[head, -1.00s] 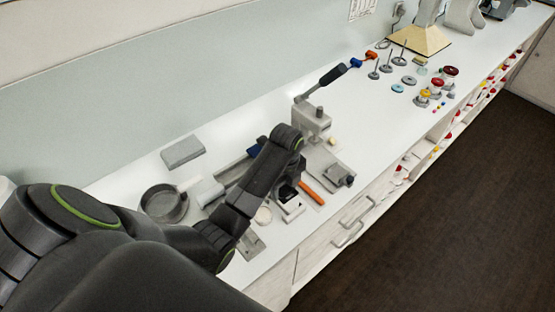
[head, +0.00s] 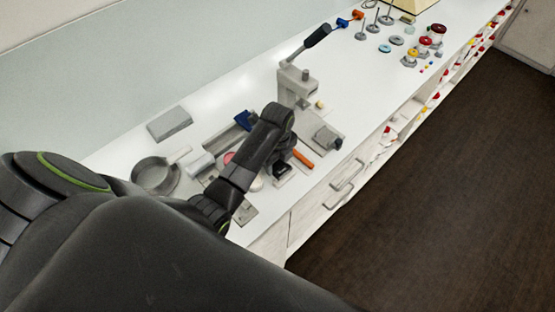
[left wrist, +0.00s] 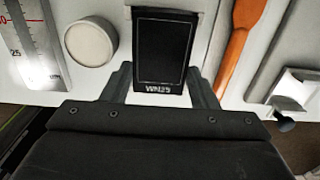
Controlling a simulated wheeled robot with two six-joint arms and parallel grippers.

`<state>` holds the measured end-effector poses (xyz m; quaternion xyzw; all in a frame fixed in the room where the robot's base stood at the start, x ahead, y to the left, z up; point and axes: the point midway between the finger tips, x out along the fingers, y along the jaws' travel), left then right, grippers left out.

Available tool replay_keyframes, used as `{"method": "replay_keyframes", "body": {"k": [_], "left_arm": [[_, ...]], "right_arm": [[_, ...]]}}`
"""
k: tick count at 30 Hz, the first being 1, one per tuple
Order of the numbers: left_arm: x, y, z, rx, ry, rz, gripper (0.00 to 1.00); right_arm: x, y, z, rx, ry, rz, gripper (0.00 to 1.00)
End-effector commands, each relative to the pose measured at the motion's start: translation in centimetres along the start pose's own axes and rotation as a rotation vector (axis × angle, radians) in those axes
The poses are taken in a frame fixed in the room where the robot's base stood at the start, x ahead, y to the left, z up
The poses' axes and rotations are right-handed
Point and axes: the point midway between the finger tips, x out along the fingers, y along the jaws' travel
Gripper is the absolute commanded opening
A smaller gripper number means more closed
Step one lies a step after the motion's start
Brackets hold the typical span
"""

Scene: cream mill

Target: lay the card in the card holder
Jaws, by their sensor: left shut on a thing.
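The black card (left wrist: 160,50), with a thin pale border and white lettering at its near end, lies between my left gripper's fingers (left wrist: 161,88) in the left wrist view. The gripper is shut on it. A pale card holder (left wrist: 152,99) shows around and under the card; whether the card rests in it or hovers just above is hard to tell. In the head view the dark card (head: 281,169) shows beside my left wrist, over the pale holder (head: 284,182), with the fingers mostly hidden by my arm. My right gripper is out of view.
An orange-handled tool (left wrist: 240,42) lies right of the card, and a pale round disc (left wrist: 91,42) and a scale plate (left wrist: 32,45) lie left. A grey lever press (head: 294,85) stands behind; a round pan (head: 155,175) is at left.

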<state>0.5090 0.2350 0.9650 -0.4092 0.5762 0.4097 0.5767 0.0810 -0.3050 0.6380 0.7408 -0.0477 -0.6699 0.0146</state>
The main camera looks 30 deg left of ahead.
Motion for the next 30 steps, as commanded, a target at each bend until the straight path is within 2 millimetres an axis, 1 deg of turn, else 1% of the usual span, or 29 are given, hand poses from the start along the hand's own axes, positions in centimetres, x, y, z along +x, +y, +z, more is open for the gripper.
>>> {"method": "replay_keyframes", "body": {"k": [3, 12, 30], "left_arm": [[-0.01, 0.00, -0.01, 0.000, 0.000, 0.000, 0.32], [0.09, 0.03, -0.01, 0.000, 0.000, 0.000, 0.32], [0.61, 0.00, -0.04, 0.000, 0.000, 0.000, 0.32]], "right_arm": [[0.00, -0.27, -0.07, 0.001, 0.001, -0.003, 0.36], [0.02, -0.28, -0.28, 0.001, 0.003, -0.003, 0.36], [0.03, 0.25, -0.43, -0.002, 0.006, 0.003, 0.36]]}}
